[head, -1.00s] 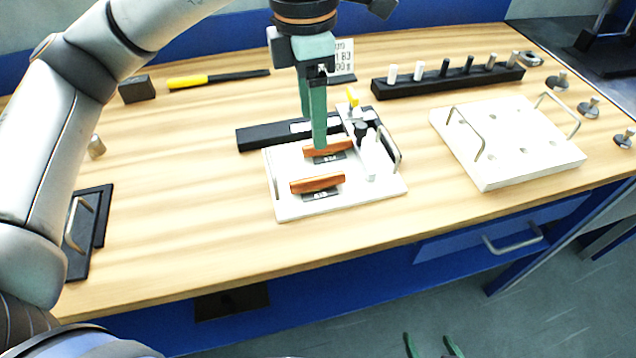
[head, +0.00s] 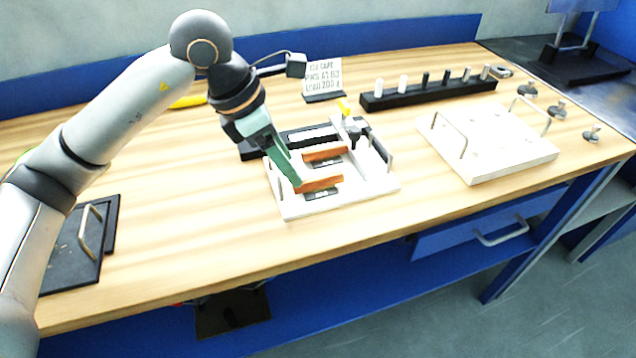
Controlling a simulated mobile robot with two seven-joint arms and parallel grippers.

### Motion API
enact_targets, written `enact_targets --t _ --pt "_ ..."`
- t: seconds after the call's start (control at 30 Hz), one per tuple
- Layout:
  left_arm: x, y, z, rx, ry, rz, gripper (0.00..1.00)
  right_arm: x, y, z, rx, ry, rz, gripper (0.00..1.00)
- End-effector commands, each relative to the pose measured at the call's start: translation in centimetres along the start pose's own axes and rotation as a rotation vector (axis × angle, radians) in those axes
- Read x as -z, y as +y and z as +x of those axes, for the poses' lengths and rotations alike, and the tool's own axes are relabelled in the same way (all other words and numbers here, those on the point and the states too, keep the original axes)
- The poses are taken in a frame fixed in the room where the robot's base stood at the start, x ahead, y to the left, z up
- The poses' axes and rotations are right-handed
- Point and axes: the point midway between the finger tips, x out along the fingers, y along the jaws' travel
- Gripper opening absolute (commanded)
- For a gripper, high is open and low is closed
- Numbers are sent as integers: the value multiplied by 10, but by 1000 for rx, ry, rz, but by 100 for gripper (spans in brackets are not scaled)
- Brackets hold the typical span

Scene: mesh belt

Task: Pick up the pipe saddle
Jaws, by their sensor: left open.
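No part is plainly marked as the pipe saddle, and I cannot tell for sure which one it is. Two orange-brown curved bars, a front one (head: 321,184) and a rear one (head: 325,153), lie on a white fixture plate (head: 345,202) at the middle of the bench. My left gripper (head: 297,183) is open, its green fingers tilted down to the left end of the front bar. I cannot tell whether they touch it. The fingers hide that end of the bar. My right gripper is out of view.
The fixture plate has upright handles and a dark-knobbed clamp (head: 357,131). A black peg rack (head: 430,92), a white handled plate (head: 490,150) and several metal knobbed parts (head: 557,109) stand right. A sign (head: 323,78) stands behind. A black handled plate (head: 75,250) lies left. The front bench strip is clear.

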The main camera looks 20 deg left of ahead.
Motion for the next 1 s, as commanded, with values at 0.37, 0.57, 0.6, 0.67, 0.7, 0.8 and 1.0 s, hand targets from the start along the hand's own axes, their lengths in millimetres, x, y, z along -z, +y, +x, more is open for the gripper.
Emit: enact_targets --t 0.37,0.57,0.6,0.67,0.7,0.8,1.0 --pt "3 1 47 2 1 -1 62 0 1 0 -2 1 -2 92" --pt "3 1 54 0 1 -1 62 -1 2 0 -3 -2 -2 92" --pt "3 1 54 0 1 -1 62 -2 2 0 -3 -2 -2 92" --pt "3 1 54 0 1 -1 62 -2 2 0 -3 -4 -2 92" --pt "3 1 54 0 1 -1 60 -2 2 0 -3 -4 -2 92" --pt "3 1 54 0 1 -1 49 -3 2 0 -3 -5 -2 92" --pt "3 1 54 0 0 -1 26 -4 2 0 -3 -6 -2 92"
